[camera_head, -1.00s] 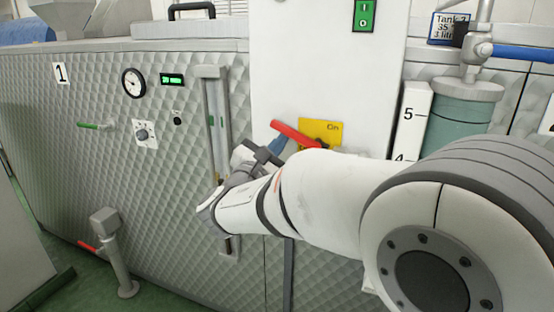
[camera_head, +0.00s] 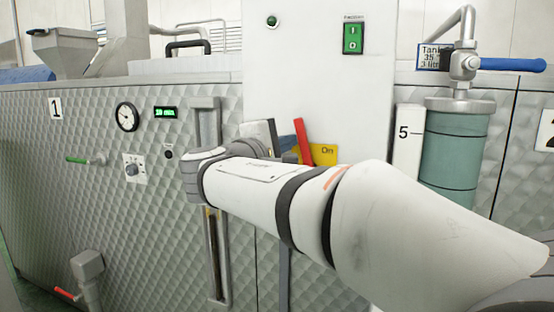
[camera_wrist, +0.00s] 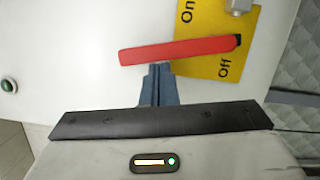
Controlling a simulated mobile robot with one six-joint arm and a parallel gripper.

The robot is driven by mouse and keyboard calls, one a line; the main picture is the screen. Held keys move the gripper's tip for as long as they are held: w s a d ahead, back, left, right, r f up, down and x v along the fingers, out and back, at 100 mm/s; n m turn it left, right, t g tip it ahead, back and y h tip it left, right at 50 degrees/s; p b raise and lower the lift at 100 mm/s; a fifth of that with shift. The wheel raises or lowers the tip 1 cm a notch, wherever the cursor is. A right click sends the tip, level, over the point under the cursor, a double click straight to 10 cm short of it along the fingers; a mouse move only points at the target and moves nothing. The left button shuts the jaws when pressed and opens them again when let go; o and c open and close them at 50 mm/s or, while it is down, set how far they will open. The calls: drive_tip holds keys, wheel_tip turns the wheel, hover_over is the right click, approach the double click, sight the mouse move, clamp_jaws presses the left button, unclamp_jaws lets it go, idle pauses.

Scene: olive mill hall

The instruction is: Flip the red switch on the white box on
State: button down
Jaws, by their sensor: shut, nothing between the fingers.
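The red switch is a lever handle (camera_head: 303,142) on the white box (camera_head: 320,90). It stands nearly upright in the head view, leaning slightly left, in front of a yellow plate (camera_head: 326,155) marked "On" on its right. In the wrist view the red handle (camera_wrist: 180,50) lies across the picture, between "On" above and "Off" below on the plate (camera_wrist: 213,66). My gripper (camera_head: 289,146) is shut and empty, at the handle's left side. In the wrist view its blue fingertips (camera_wrist: 157,68) are close against the handle; actual contact is unclear. My arm hides the area below.
A green I/O rocker (camera_head: 353,38) and a green lamp (camera_head: 272,21) are higher on the box. A teal cylinder (camera_head: 452,150) with a blue-handled valve (camera_head: 512,64) stands at right. At left are a gauge (camera_head: 126,116) and a vertical sight tube (camera_head: 214,250).

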drive_tip(key=shift+s+d+r+m+b, duration=0.2)
drive_tip(key=shift+d+m+b, duration=0.25)
drive_tip(key=shift+m, duration=0.2)
drive_tip(key=shift+s+d+r+m+b, duration=0.1)
drive_tip(key=shift+d+r+m+b, duration=0.2)
drive_tip(key=shift+m, duration=0.35)
drive_tip(key=shift+g, duration=0.3)
drive_tip(key=s+a+p, duration=0.2)
drive_tip(key=s+a, duration=0.5)
drive_tip(key=a, duration=0.2)
drive_tip(key=shift+a, duration=0.15)
